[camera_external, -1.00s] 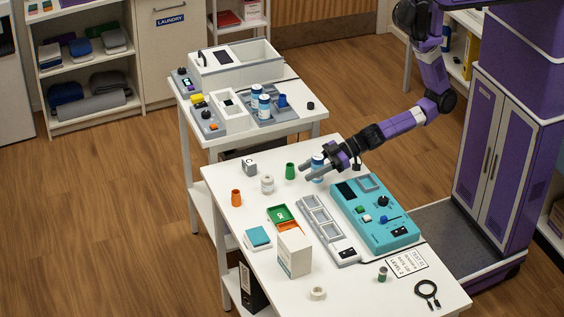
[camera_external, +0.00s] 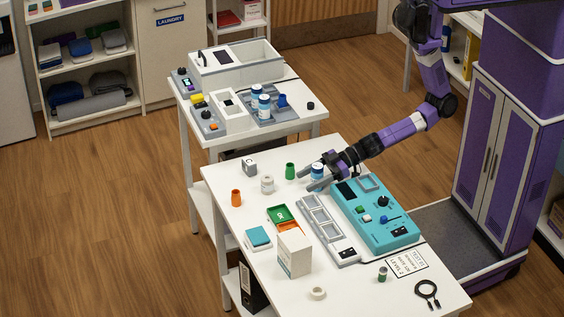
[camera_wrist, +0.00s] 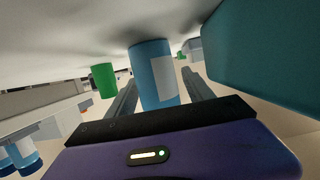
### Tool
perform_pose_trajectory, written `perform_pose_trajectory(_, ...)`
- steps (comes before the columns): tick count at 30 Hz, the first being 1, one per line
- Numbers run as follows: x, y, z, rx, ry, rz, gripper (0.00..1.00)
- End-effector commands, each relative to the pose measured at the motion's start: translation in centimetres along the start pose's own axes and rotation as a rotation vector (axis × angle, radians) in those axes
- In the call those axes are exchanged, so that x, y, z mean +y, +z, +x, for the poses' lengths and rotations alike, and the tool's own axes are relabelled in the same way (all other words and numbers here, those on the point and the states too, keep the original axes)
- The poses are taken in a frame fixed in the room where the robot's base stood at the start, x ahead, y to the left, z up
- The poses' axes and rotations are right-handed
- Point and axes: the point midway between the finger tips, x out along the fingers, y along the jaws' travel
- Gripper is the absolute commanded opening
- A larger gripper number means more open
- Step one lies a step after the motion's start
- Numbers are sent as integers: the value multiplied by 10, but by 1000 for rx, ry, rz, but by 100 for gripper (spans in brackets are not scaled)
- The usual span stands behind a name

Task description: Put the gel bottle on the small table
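The gel bottle, a blue bottle with a white label and white cap (camera_external: 317,168), stands upright on the front white table (camera_external: 225,185). My gripper (camera_external: 308,181) is low over this table and open, with its fingers on either side of the bottle. In the wrist view the bottle (camera_wrist: 150,75) shows between the two spread fingers (camera_wrist: 158,95); I cannot tell whether either touches it. The smaller white table (camera_external: 210,138) stands behind the front one. Two similar blue bottles (camera_external: 259,104) stand on its grey tray (camera_external: 285,115).
A green cup (camera_external: 290,171) stands left of the bottle, also in the wrist view (camera_wrist: 104,80). A teal control box (camera_external: 375,215) lies close to my gripper. A white spool (camera_external: 267,184), an orange cup (camera_external: 236,198) and a grey tray strip (camera_external: 322,222) are nearby.

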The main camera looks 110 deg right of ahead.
Motion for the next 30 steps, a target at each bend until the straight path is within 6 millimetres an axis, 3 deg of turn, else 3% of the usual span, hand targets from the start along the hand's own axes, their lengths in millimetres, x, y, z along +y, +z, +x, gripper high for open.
perform_pose_trajectory(8, 0, -2, -6, -2, 0, 0, 61)
perform_pose_trajectory(21, 0, 0, -83, -3, 1, 1, 61)
perform_pose_trajectory(30, 0, -2, -116, -1, 1, 0, 61)
